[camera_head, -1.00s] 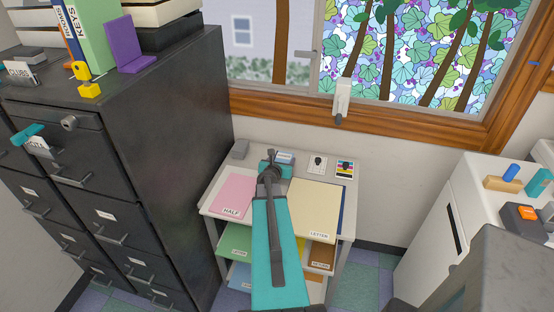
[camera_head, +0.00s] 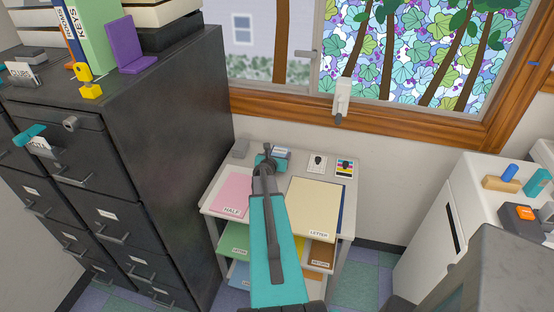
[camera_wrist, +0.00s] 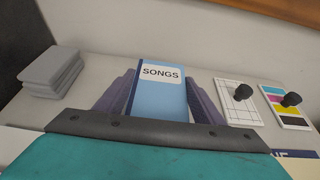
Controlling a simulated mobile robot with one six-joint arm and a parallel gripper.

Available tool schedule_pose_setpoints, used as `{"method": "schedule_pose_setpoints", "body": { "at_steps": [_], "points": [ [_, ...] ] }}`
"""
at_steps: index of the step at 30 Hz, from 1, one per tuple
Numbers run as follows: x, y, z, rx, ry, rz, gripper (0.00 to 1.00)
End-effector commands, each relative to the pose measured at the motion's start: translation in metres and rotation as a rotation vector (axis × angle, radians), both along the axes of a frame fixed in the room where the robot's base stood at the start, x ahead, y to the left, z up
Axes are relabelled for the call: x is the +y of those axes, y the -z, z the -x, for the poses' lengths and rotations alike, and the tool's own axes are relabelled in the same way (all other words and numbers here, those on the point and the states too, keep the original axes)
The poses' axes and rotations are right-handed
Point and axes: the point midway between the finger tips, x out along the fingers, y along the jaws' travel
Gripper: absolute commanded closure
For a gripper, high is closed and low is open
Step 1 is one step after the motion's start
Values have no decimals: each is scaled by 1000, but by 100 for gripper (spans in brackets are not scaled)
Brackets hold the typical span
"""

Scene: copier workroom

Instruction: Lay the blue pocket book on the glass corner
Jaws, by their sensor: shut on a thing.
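The blue pocket book (camera_wrist: 160,97), with a white label reading SONGS, stands between the two purple-grey fingers of my gripper (camera_wrist: 160,103) in the wrist view. My gripper is shut on it. In the head view the book (camera_head: 283,152) shows only as a small blue and white patch just beyond my gripper (camera_head: 271,157), over the back of the white shelf table. My wrist hides the book's lower end, so I cannot tell if it touches the table. I cannot make out the glass corner in either view.
The white table (camera_head: 331,160) bears pink (camera_head: 231,193) and cream (camera_head: 315,207) paper stacks, two cards with dark knobs (camera_wrist: 243,92), and grey blocks (camera_wrist: 52,72). A dark filing cabinet (camera_head: 170,120) stands left. A white cabinet (camera_head: 440,215) and a grey surface (camera_head: 505,265) are right.

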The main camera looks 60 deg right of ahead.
Motion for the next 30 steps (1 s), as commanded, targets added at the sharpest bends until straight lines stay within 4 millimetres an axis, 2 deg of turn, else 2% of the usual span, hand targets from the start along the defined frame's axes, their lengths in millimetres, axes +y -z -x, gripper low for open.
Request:
{"method": "schedule_pose_setpoints", "body": {
  "at_steps": [4,6,15,30],
  "points": [
    [-8,0,-12,0,0,0,67],
    [-6,11,-9,0,0,0,67],
    [-6,31,-8,-1,0,0,67],
    [-5,34,-8,0,0,0,67]
  ]
}}
